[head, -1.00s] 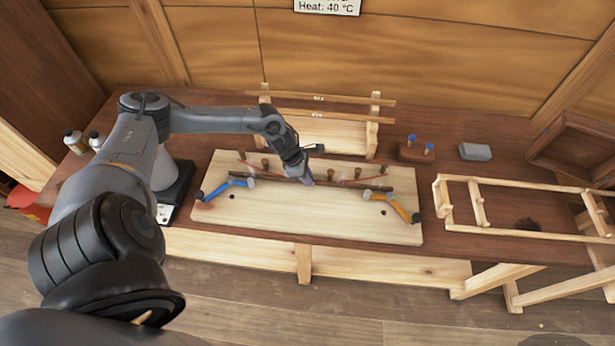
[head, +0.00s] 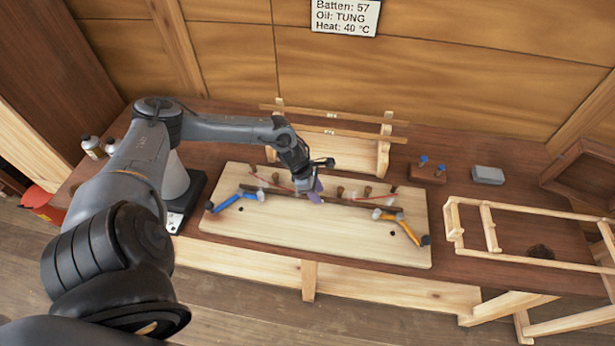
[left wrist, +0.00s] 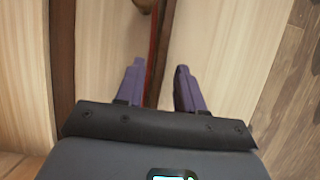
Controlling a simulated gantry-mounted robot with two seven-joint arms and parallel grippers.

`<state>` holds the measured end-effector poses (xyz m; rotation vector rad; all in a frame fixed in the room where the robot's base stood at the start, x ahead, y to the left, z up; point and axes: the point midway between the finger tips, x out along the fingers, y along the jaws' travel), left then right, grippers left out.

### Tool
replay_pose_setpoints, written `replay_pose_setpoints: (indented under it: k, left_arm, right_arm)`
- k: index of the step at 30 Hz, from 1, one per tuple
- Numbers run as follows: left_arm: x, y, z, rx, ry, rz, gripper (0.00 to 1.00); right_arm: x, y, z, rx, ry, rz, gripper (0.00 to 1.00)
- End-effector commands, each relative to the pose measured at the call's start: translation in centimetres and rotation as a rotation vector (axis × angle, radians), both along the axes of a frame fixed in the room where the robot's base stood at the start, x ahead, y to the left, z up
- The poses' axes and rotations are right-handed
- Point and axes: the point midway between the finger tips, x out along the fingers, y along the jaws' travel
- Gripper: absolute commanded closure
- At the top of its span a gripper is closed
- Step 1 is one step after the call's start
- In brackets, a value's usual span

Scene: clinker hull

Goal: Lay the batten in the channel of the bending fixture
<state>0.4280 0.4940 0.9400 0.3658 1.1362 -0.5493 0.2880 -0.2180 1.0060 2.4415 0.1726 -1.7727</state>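The bending fixture (head: 300,238) is a pale board on the bench, with short pegs, a thin red curved line and a blue and an orange clamp. A dark, straight strip, apparently the batten (head: 360,204), lies lengthwise along it in front of the pegs. I cannot tell whether it is fully seated in the channel. My left gripper (head: 315,190) is over the strip's middle. In the left wrist view its purple fingers (left wrist: 159,90) are apart, with the dark strip (left wrist: 162,45) running between them and a gap on either side. My right gripper is out of view.
The blue clamp (head: 228,201) and orange clamp (head: 388,215) lie near the board's ends. A blue-pegged block (head: 427,172), a grey block (head: 487,175) and a wooden frame (head: 490,230) are to the right.

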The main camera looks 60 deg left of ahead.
Motion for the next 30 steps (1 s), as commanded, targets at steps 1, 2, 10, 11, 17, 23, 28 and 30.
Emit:
replay_pose_setpoints:
  k: [1, 2, 10, 11, 17, 23, 28, 30]
  left_arm:
    - [-0.3, 0.3, 0.7, 0.004, 0.001, -0.001, 0.62]
    - [-0.5, 0.4, 1.2, 0.005, 0.001, -0.001, 0.62]
    - [-2.0, 1.5, 5.6, 0.007, 0.001, 0.000, 0.62]
    - [-2.1, 1.6, 6.0, 0.006, 0.001, -0.002, 0.62]
    - [-2.9, 2.1, 8.4, 0.004, 0.002, 0.000, 0.62]
    - [-3.2, 1.8, 9.2, -0.006, 0.001, 0.008, 0.62]
    - [-2.4, -2.7, 6.8, -0.078, -0.013, 0.098, 0.62]
    - [-1.8, -6.2, 5.2, -0.140, -0.023, 0.184, 0.62]
  right_arm:
    - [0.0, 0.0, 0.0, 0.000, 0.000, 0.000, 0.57]
    - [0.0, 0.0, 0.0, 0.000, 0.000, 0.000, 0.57]
    - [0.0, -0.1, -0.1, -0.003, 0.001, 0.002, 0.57]
    - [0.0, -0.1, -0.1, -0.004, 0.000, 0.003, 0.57]
    - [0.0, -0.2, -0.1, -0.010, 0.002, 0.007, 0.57]
    - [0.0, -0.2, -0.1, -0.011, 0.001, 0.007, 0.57]
    - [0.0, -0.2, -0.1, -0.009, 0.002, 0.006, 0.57]
    - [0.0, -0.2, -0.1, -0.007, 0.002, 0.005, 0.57]
